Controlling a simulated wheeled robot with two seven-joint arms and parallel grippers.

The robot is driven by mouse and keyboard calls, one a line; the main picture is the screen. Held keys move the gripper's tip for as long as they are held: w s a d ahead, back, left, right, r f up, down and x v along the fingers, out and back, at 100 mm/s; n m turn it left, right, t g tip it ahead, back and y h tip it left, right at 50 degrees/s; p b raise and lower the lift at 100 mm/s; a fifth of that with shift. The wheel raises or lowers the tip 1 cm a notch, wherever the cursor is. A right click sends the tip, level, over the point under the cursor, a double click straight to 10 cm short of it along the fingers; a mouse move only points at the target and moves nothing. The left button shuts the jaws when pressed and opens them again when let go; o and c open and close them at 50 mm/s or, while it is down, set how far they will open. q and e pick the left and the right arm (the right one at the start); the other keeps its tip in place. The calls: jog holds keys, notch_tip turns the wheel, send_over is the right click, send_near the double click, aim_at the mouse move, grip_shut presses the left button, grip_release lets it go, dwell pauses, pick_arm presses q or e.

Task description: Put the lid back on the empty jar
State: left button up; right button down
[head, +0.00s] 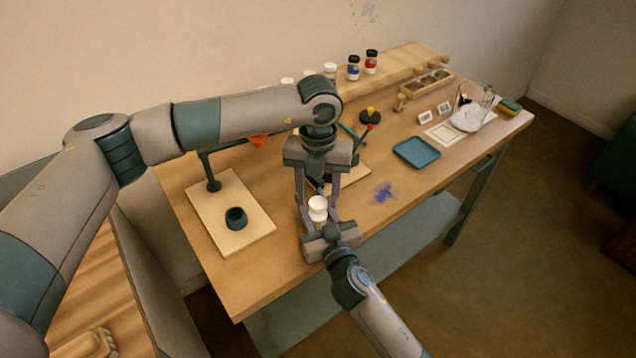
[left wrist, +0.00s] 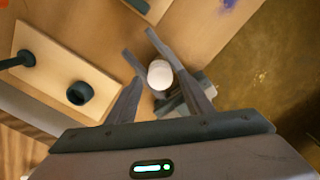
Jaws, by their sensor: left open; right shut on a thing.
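A small jar with a white lid on top (head: 318,203) is held upright over the table's front edge; the white top also shows in the left wrist view (left wrist: 160,74). My right gripper (head: 322,228) comes from below and is shut on the jar's body. My left gripper (head: 317,196) points down from above, open, with its fingers on either side of the white lid. I cannot tell whether the fingers touch it. The lid appears seated on the jar, but its lower edge and much of the body are hidden by the grippers.
Several jars stand on the rear shelf (head: 405,62). A blue powder patch (head: 383,191) lies right of the grippers.

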pick_arm(q)
jog(key=shift+f, duration=0.35)
jog(key=c, duration=1.1)
jog(key=m, duration=0.4)
jog(key=shift+m, duration=0.3)
jog(key=m, duration=0.8)
jog(key=shift+m, duration=0.3)
jog(key=m, duration=0.4)
jog(key=shift+m, duration=0.4)
jog(key=o, duration=1.2)
jog(key=shift+c, duration=0.2)
